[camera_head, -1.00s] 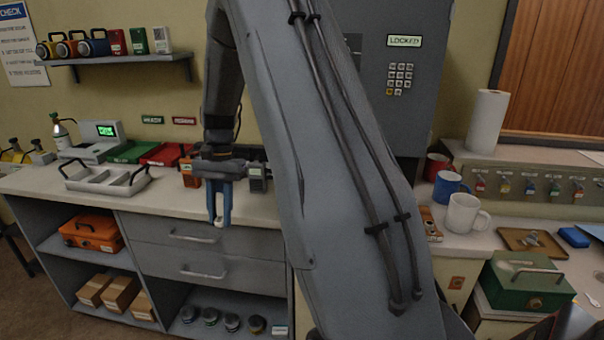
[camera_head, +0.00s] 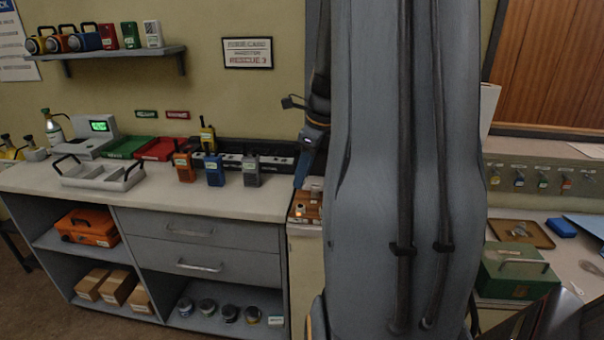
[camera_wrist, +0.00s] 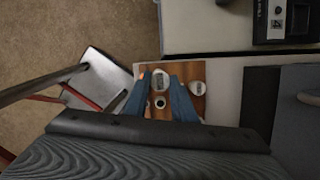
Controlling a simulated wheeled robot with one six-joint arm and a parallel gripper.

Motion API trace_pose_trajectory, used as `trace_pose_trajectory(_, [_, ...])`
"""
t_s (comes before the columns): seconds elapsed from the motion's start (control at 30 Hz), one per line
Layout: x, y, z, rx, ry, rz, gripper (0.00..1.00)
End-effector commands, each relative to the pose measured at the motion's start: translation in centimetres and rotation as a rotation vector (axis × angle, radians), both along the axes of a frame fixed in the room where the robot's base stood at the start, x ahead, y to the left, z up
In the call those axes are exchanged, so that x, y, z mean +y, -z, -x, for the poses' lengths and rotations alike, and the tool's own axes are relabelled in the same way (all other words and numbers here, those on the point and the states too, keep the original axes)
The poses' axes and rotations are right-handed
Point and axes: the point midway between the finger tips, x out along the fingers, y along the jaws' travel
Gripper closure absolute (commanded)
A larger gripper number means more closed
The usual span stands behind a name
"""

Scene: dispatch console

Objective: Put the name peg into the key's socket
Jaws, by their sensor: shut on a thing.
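My gripper (camera_head: 302,178) is above a wooden board (camera_head: 305,216) at the right end of the counter. In the wrist view its two blue fingers are shut around a round, pale peg (camera_wrist: 160,80), seen from above over the wooden board (camera_wrist: 188,108). A small pale ring with a dark centre (camera_wrist: 159,101) shows just below the peg. Another round pale piece (camera_wrist: 197,88) is on the board, right of the fingers. I cannot tell whether the peg touches the board or is in a socket. Its lettering is not readable. In the head view my arm hides part of the board.
Handheld radios (camera_head: 214,168) stand at the back of the counter, left of the board. A grey tray (camera_head: 95,178) lies farther left. Tagged keys (camera_head: 542,180) hang on the right panel, above a tray (camera_head: 521,231) and a green box (camera_head: 518,272). The front counter is clear.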

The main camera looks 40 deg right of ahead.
Motion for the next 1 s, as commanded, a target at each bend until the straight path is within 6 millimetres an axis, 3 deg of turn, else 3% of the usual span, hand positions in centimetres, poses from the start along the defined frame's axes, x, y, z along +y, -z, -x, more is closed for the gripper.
trace_pose_trajectory(0.6, [0.0,4.1,0.0,0.001,-0.002,0.000,0.97])
trace_pose_trajectory(1.0, [0.0,5.0,0.0,0.000,-0.003,0.000,0.97])
